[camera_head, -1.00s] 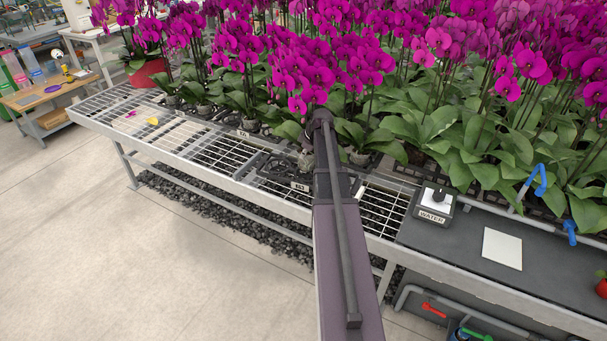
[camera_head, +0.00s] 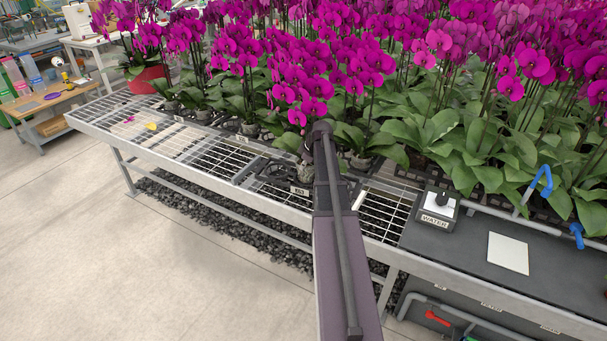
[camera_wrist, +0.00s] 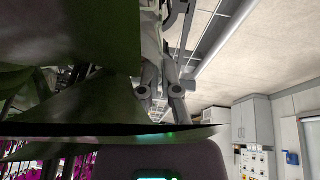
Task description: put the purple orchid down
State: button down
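The purple orchid (camera_head: 297,92) with magenta blooms is in front of the other orchids in the head view, at the end of my arm. My gripper (camera_head: 308,162) is mostly hidden behind my own wrist there. The orchid's pot (camera_head: 304,174) shows just left of the wrist, over a black tray (camera_head: 268,180) with a label on the bench's front edge. I cannot tell whether the pot touches the tray. In the wrist view, dark green leaves (camera_wrist: 70,70) fill the left, and my gripper (camera_wrist: 162,75) is closed around the pale pot (camera_wrist: 151,35).
Many potted magenta orchids stand close behind. The slatted bench (camera_head: 150,140) has bare room to the left, with small yellow and purple bits. A WATER box (camera_head: 435,207) and a white card (camera_head: 508,253) are on the right. A red pot (camera_head: 148,78) stands far left.

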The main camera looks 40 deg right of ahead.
aim_at(303, 172)
jog(key=shift+f+b, duration=1.6)
jog(key=shift+f, duration=0.15)
jog(key=shift+f, duration=0.15)
jog(key=c, duration=0.8)
grip_release()
jog(key=shift+r, duration=0.2)
jog(key=p+v, duration=1.1)
jog(key=v, duration=0.1)
